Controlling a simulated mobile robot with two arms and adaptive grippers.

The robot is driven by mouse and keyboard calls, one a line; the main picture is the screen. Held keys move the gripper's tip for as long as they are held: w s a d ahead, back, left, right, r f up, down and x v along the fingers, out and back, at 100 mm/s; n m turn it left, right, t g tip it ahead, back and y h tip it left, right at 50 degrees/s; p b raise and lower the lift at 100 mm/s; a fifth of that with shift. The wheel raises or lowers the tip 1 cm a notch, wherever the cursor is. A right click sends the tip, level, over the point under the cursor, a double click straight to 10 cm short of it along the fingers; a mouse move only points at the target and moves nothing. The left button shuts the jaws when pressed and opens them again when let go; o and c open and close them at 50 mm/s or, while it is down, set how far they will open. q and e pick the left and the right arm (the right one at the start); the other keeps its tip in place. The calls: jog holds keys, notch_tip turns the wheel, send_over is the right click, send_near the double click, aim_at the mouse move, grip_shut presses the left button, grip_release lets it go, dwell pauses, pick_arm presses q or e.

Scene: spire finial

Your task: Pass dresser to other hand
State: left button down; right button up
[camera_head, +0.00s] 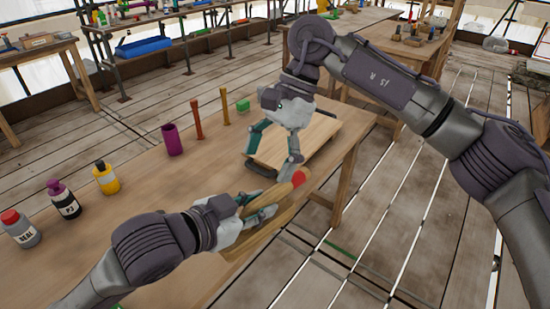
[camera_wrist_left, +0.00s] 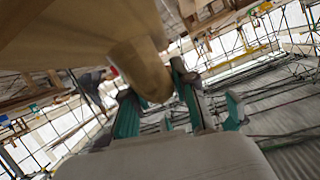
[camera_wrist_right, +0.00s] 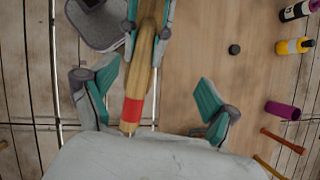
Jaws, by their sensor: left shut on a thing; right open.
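The dresser (camera_wrist_right: 146,62) is a light wooden stick with a red band (camera_wrist_right: 132,110) near one end. In the head view its red band (camera_head: 299,178) points right, near the table's front edge. My left gripper (camera_head: 256,209) is shut on the dresser's wooden part; the left wrist view shows the wood (camera_wrist_left: 150,72) between its fingers. My right gripper (camera_head: 270,160) is open above the red-banded end. In the right wrist view the banded end lies between the spread fingers of my right gripper (camera_wrist_right: 152,100), nearer the left finger, with no visible finger contact.
A wooden board (camera_head: 300,137) lies on the table behind the grippers. The table's front edge is close to my left gripper.

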jog(key=shift+s+d+r+n+h, duration=0.1)
jog(key=shift+s+d+n+h, duration=0.15)
jog(key=shift+d+n+h, duration=0.2)
jog(key=shift+s+d, duration=0.1)
jog(key=shift+d, duration=0.05)
jog(key=x, duration=1.2)
jog(key=shift+d, duration=0.1)
